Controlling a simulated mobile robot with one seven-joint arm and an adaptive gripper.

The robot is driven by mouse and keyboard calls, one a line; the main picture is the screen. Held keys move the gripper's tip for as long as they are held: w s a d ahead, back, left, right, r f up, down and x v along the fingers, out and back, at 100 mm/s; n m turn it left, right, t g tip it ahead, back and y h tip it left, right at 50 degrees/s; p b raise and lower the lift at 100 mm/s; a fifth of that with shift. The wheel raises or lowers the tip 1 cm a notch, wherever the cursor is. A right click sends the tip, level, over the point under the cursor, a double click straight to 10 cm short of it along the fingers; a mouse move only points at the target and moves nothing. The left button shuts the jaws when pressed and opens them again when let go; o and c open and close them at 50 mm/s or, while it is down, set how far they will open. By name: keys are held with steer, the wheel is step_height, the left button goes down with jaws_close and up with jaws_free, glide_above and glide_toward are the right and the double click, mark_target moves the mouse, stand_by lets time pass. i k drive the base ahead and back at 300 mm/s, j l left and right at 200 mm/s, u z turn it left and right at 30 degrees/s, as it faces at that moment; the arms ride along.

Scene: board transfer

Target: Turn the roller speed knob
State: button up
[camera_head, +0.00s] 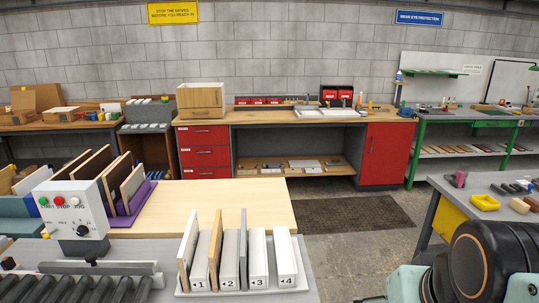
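The roller speed knob (82,230) is a small black dial on the slanted face of a pale grey control box (64,211) at the left. Scale marks surround the knob, but its setting is too small to read. Above it on the box are a green, a red and a white button with labels. The box stands on a dark post behind the roller conveyor (75,290). Part of my arm, black and pale teal, shows at the bottom right, far from the knob. My gripper's fingers are not in view.
A white rack (236,291) with numbered slots holds upright boards right of the conveyor. A purple rack (134,204) of boards stands just behind the control box. A bare wooden tabletop (230,197) lies beyond. Open floor with a dark mat (355,214) lies to the right.

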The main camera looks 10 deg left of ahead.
mark_target(82, 230)
steer(key=u, duration=1.9)
